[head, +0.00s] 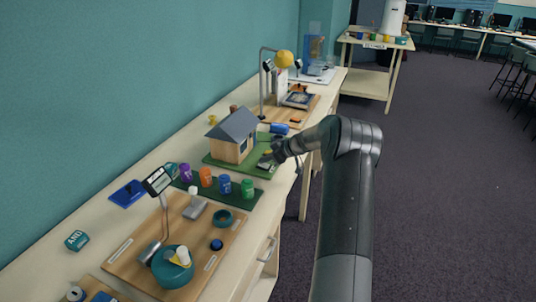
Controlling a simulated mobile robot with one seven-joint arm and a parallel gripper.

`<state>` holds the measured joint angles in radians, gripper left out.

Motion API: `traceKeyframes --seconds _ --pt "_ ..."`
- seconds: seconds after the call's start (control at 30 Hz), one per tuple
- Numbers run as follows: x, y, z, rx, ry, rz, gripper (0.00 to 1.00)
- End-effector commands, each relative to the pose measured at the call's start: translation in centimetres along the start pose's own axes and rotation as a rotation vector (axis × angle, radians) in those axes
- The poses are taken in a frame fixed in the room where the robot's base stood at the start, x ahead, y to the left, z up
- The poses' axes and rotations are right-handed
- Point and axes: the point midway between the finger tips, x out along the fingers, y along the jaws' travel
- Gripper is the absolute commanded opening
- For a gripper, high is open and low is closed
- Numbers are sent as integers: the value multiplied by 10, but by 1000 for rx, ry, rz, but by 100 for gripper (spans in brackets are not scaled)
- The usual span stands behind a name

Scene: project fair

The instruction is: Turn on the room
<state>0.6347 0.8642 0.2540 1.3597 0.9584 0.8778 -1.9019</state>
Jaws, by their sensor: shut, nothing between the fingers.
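A small wooden model house (240,148) with a grey roof stands on a green base board (222,164) on the long bench in the head view. A small dark device (265,162) lies on the board at the front right of the house; its details are too small to tell. My gripper (275,158) is shut and empty, right beside this device. I cannot tell whether it touches it. My arm comes in from the right and partly hides the bench edge.
In front of the house stand several coloured cups (225,184) on a dark green strip. Nearer is a wooden board (190,232) with a lamp-like stand and a teal drum (172,268). Behind the house is another wooden board with a yellow ball (285,59) on a stand. Open floor lies right.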

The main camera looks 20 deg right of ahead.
Motion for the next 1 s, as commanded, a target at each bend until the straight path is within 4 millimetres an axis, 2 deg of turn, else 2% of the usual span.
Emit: traceKeyframes --seconds 0.73,1.0 --pt "6 -1 4 1 -57 -3 0" --pt "11 -1 -3 -1 -57 -4 0"
